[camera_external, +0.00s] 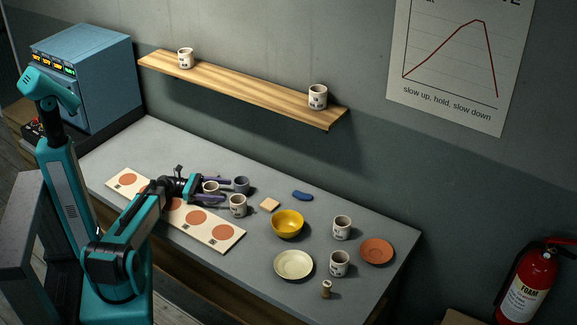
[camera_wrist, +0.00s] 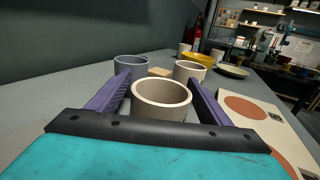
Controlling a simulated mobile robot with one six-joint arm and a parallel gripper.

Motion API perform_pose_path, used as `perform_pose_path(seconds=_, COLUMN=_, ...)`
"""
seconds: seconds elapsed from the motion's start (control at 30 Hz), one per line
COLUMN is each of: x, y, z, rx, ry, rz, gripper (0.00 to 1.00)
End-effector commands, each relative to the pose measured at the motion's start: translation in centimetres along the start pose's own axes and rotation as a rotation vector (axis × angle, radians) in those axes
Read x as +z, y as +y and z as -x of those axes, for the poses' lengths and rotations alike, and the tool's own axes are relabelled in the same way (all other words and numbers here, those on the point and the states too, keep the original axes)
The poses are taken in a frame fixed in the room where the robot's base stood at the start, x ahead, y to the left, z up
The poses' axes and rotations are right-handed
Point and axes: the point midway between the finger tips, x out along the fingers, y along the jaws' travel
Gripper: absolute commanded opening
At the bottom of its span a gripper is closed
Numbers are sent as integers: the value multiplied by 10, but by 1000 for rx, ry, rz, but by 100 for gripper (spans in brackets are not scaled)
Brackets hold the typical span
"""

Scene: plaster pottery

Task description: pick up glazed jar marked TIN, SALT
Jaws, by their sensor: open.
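Several pale jars with dark marks stand about; the lettering is too small to read, so I cannot tell which is TIN, SALT. My gripper (camera_external: 226,191) is open, low over the bench, its purple fingers on either side of one pale jar (camera_external: 210,187). In the wrist view this jar (camera_wrist: 162,112) stands upright between the fingers, its marking not visible. Another pale jar (camera_external: 238,206) stands just beyond the lower fingertip. Two more jars, one (camera_external: 342,228) behind the other (camera_external: 339,264), stand at the right. Two sit on the shelf, left (camera_external: 185,59) and right (camera_external: 317,97).
A grey-purple cup (camera_external: 241,185) stands close beyond the upper fingertip. A board with orange discs (camera_external: 232,246) lies alongside. A tan block (camera_external: 270,204), blue object (camera_external: 302,196), yellow bowl (camera_external: 287,225), cream plate (camera_external: 293,265), orange saucer (camera_external: 377,251) and small cork-like piece (camera_external: 326,290) lie further right.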

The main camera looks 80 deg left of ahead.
Motion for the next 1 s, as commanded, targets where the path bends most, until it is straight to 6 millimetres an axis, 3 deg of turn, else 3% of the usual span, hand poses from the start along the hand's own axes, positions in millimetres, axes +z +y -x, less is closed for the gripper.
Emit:
perform_pose_path(seconds=0.07, x=0, y=0, z=0, rx=0, ry=0, rz=0, gripper=72)
perform_pose_path(seconds=0.3, x=0, y=0, z=0, rx=0, ry=0, rz=0, gripper=32)
perform_pose_path(seconds=0.37, x=0, y=0, z=0, rx=0, ry=-1, rz=0, gripper=24)
perform_pose_path(seconds=0.77, x=4, y=0, z=0, rx=0, ry=-1, rz=0, gripper=24)
perform_pose_path(seconds=1.0, x=18, y=-1, z=0, rx=0, ry=-1, rz=-3, gripper=24)
